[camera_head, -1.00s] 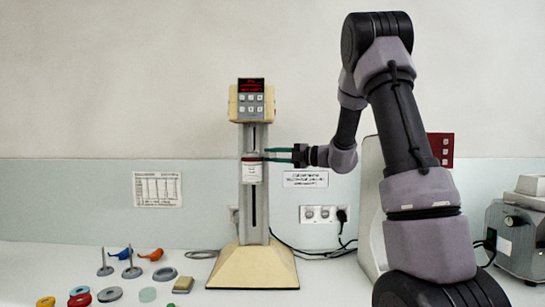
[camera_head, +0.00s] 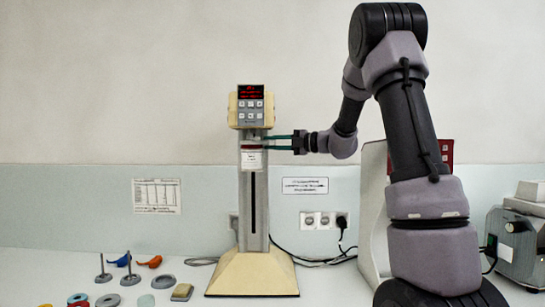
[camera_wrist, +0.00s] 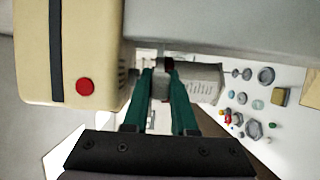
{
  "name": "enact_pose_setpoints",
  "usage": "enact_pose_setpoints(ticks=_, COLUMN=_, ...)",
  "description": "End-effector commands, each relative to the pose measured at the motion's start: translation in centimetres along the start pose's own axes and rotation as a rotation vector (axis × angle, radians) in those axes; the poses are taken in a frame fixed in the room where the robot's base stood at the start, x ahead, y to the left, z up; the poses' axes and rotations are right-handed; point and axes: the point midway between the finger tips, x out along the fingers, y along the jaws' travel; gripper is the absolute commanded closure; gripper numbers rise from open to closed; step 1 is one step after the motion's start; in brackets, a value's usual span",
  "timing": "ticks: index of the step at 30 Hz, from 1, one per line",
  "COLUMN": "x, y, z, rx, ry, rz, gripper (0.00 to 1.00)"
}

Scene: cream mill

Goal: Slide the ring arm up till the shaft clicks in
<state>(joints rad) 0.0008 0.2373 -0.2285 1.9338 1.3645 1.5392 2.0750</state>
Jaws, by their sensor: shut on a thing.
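The cream-coloured stand holds a head (camera_head: 251,107) with a red lit display at the top of a grey slotted column (camera_head: 254,215). The ring arm (camera_head: 250,147) is high on the column, close under the head, with a white-labelled jar (camera_head: 251,159) at it. My gripper (camera_head: 267,142) reaches in from the right, its green fingers shut on the ring arm. In the wrist view, the fingers (camera_wrist: 160,75) close on a small dark part beside the jar (camera_wrist: 199,83), with the cream head (camera_wrist: 75,50) at left. The shaft's joint is too small to make out.
Several coloured rings, orange and blue pieces and spindles on round bases (camera_head: 103,268) lie on the bench at left. A grey machine (camera_head: 515,238) stands at far right. Cables run along the wall behind the stand's cream base (camera_head: 253,275).

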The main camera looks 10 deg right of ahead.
Motion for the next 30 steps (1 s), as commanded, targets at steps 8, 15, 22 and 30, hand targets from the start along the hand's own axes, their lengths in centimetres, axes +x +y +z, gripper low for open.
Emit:
enact_pose_setpoints(ticks=8, x=0.2, y=1.7, z=-0.2, rx=-0.005, ry=0.005, rz=0.024, gripper=1.0)
enact_pose_setpoints(ticks=15, x=0.2, y=1.7, z=-0.2, rx=-0.006, ry=0.005, rz=0.024, gripper=0.45)
enact_pose_setpoints(ticks=22, x=0.2, y=1.1, z=-0.2, rx=-0.003, ry=0.005, rz=0.021, gripper=0.45)
enact_pose_setpoints(ticks=30, x=0.3, y=-3.5, z=-0.1, rx=0.004, ry=0.005, rz=0.011, gripper=0.45)
